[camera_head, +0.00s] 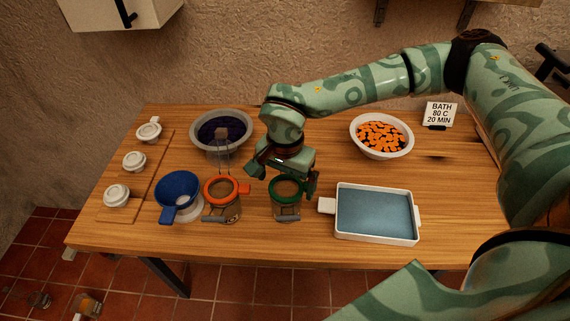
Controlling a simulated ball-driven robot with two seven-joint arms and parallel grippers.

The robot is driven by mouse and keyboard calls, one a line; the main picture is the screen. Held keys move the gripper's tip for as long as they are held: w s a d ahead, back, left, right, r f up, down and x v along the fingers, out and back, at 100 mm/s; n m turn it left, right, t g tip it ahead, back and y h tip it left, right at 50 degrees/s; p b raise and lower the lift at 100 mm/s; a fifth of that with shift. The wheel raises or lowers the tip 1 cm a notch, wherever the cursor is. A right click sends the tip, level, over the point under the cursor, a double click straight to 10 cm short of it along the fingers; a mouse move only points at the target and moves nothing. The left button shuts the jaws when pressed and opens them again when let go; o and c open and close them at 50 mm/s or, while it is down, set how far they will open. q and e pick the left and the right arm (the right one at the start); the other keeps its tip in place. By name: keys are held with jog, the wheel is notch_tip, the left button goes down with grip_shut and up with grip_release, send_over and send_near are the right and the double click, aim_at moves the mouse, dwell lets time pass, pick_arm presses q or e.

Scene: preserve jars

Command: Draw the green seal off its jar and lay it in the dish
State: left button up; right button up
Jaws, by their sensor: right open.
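The green seal (287,205) is a ring around the mouth of a clear glass jar (287,214) at the front middle of the table. My right gripper (284,181) is directly above this jar with its jaws open, one finger to the left of the seal and one to the right. I cannot tell whether either finger touches the seal. The white rectangular dish (376,241) with a blue-grey inside lies to the right of the jar and looks empty. My left gripper is not in view.
A jar with an orange seal (222,204) stands close left of the green one, beside a blue funnel (177,190). Behind are a bowl of dark fruit (221,120), a bowl of orange slices (381,153) and a sign (439,113). Several white lids (134,160) lie at left.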

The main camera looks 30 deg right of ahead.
jog(key=shift+f, duration=0.45)
jog(key=c, duration=1.2)
jog(key=shift+r+p, duration=1.1)
jog(key=shift+r, duration=0.2)
notch_tip(320, 180, up, 4)
jog(key=p, duration=0.3)
jog(key=shift+p, duration=0.3)
